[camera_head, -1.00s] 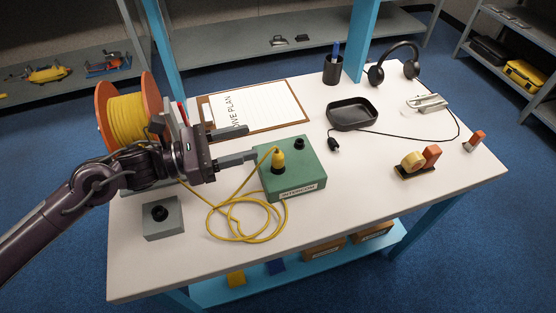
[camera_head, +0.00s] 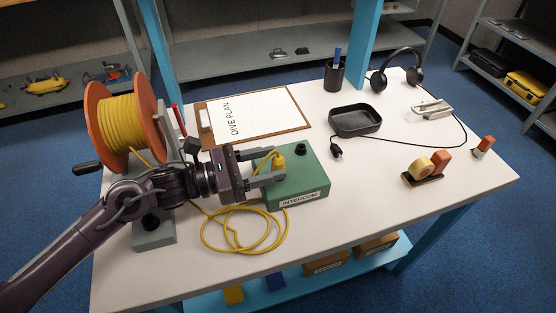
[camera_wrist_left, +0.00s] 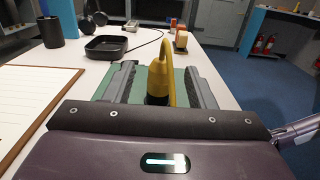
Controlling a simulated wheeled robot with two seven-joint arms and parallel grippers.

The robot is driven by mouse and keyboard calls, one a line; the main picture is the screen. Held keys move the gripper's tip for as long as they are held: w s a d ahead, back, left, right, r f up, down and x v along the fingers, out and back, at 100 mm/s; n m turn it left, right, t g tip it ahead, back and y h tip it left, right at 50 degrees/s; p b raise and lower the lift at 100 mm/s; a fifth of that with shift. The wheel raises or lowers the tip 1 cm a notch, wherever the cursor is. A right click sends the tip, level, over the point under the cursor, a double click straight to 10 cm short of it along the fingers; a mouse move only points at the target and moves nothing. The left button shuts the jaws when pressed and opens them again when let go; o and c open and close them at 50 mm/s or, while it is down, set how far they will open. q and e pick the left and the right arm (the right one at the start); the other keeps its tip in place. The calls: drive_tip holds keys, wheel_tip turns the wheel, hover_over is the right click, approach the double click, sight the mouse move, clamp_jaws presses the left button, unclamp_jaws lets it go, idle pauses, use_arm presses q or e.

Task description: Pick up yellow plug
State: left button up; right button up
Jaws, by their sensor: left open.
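The yellow plug (camera_head: 278,163) stands upright on the green intercom box (camera_head: 302,185), its yellow cable rising from its top. My left gripper (camera_head: 272,166) is open, with its two fingers reaching over the box on either side of the plug. In the left wrist view the plug (camera_wrist_left: 159,78) stands between the two dark fingers (camera_wrist_left: 160,85), with a gap on each side. The plug's lower end is partly hidden by the gripper body there. My right gripper is not in view.
The yellow cable (camera_head: 243,230) lies coiled on the white table. A cable reel (camera_head: 124,122) and a grey socket box (camera_head: 154,234) are by my left arm. The clipboard (camera_head: 262,116) lies behind; a black tray (camera_head: 355,120) and headset (camera_head: 398,65) are to the right.

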sight(278, 157)
use_arm(q)
drive_tip(key=shift+x, duration=1.25)
drive_tip(key=c, duration=1)
drive_tip(key=shift+o, duration=0.2)
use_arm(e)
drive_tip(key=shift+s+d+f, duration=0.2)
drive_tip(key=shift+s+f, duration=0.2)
use_arm(q)
drive_tip(key=shift+r, duration=0.1)
wheel_tip(278, 157, up, 23)
drive_tip(key=shift+p, duration=0.4)
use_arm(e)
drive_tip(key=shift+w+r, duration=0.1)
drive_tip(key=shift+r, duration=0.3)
